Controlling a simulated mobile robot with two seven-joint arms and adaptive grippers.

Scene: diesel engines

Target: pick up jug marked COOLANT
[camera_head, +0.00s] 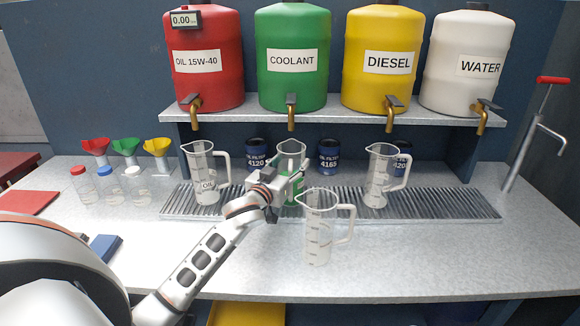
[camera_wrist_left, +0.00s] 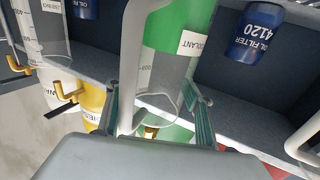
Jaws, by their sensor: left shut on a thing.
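The jug marked COOLANT (camera_head: 291,151) is a clear measuring jug with green in its lower part, on or just above the drip grate; I cannot tell which. My left arm partly hides it. It also shows in the left wrist view, where the jug (camera_wrist_left: 180,28) has its COOLANT label upside down and a white handle. My left gripper (camera_head: 289,186) is at the jug's handle side. My right gripper is not in view.
A clear jug (camera_head: 318,235) stands close in front on the counter. An OIL jug (camera_head: 207,172) stands left and another jug (camera_head: 382,172) right. Oil filters (camera_head: 328,156) stand behind. The shelf (camera_head: 345,115) with tanks and taps hangs above.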

